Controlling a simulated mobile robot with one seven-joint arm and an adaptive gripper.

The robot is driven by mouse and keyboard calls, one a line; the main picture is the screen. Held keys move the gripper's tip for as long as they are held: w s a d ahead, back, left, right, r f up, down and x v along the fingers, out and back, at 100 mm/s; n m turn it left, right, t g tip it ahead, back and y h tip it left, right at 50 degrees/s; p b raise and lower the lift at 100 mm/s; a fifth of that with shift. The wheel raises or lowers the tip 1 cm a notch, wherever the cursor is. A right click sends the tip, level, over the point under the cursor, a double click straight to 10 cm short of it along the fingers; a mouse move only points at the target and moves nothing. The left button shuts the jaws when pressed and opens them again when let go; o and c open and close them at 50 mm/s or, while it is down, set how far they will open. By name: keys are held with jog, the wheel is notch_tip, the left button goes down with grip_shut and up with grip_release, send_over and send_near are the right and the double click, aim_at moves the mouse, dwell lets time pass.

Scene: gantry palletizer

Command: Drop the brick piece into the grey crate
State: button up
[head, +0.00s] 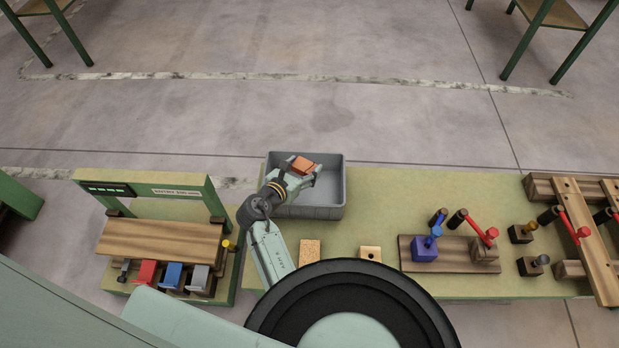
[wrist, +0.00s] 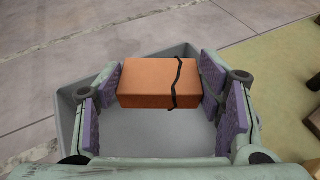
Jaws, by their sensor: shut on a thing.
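The brick piece (head: 302,164) is a small orange-brown block. In the wrist view the brick (wrist: 150,84) shows a dark, crooked line near its right end. My gripper (head: 304,170) has its fingers on both ends of the brick and holds it above the grey crate. The grey crate (head: 320,212) is an open bin at the back left of the green bench. Its grey floor (wrist: 158,132) shows below the brick in the wrist view, and no other thing is visible in it. My arm and gripper hide the crate's left part in the head view.
The green bench top (head: 430,192) is clear right of the crate. A cork-like block (head: 310,252) and a pale block with a hole (head: 370,254) lie nearer. Toggle clamps (head: 470,230) stand farther right. A green-framed press-like station (head: 165,235) stands left.

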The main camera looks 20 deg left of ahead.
jog(key=shift+s+f+b, duration=0.1)
jog(key=shift+f+b, duration=0.7)
jog(key=shift+b, duration=0.2)
notch_tip(320, 180, down, 4)
jog(key=b, duration=0.5)
jog(key=shift+f+b, duration=0.15)
jog(key=shift+b, duration=0.25)
jog(key=o, duration=1.3)
jog(key=v, duration=1.2)
